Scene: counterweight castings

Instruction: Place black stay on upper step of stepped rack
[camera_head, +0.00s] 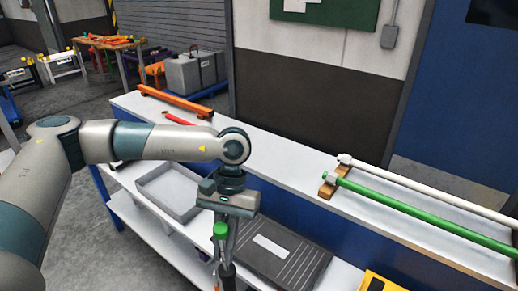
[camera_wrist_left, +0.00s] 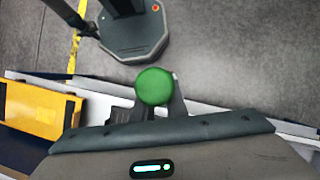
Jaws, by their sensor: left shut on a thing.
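My left gripper (camera_head: 226,245) points down in front of the stepped rack, over its lower step. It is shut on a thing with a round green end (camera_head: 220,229). The green end also shows between the fingers in the left wrist view (camera_wrist_left: 154,87). A dark part shows below the fingers in the head view, so this may be the black stay, but most of its length is hidden. The rack's white upper step (camera_head: 290,160) runs along behind the gripper, higher than its white lower step (camera_head: 160,243). My right gripper is out of view.
On the upper step lie an orange bar (camera_head: 176,102), a red piece (camera_head: 180,118), and a green rod (camera_head: 420,210) and white rod (camera_head: 430,190) on a wooden rest (camera_head: 328,188). A grey tray (camera_head: 148,186), dark case (camera_head: 285,240) and yellow box (camera_head: 380,283) occupy the lower step. The upper step's middle is clear.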

